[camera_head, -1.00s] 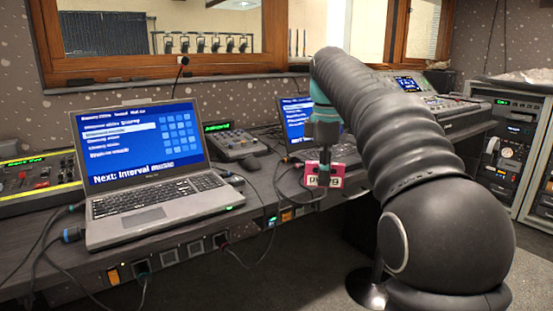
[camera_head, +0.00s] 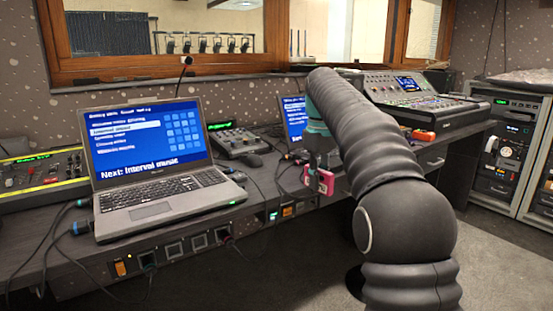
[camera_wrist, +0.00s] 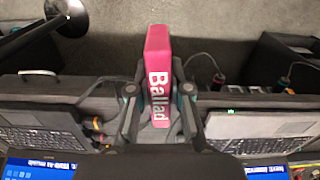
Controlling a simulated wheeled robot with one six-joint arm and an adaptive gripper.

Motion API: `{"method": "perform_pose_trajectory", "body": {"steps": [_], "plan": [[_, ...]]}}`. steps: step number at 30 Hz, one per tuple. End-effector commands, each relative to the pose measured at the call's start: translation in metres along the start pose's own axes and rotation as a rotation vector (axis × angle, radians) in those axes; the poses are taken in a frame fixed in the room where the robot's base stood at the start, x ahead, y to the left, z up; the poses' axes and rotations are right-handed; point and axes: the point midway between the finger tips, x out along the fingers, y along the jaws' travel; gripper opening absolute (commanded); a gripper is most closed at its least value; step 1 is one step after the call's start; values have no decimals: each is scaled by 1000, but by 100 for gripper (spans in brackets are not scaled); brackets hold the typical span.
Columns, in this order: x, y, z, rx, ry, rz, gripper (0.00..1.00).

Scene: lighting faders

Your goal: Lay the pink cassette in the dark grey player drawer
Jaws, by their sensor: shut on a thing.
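The pink cassette (camera_head: 321,181) hangs from my gripper (camera_head: 312,162) in front of the desk's front edge, in the head view. In the wrist view the cassette (camera_wrist: 157,62) stands between the two fingers of my gripper (camera_wrist: 158,100), with the word "Ballad" on its spine. The fingers are shut on it, and its far end points out over the floor. I cannot pick out a dark grey player drawer in either view; my arm hides part of the desk.
An open laptop (camera_head: 160,190) stands on the desk at left, a second one (camera_head: 293,118) further back. A mixing console (camera_head: 415,95) and small red and orange items (camera_head: 421,135) lie beyond my arm. Cables hang along the desk front. Equipment racks (camera_head: 510,150) stand at right.

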Motion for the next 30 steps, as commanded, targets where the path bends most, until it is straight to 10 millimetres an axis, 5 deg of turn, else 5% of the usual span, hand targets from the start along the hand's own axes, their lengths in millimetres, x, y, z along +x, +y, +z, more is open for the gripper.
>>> {"method": "perform_pose_trajectory", "body": {"steps": [9,18,23,30], "plan": [[129,52,-37,517,-8,-3,0],[243,75,-28,660,-3,-1,0],[268,80,-22,671,0,0,0],[274,90,-28,676,2,0,0]]}}
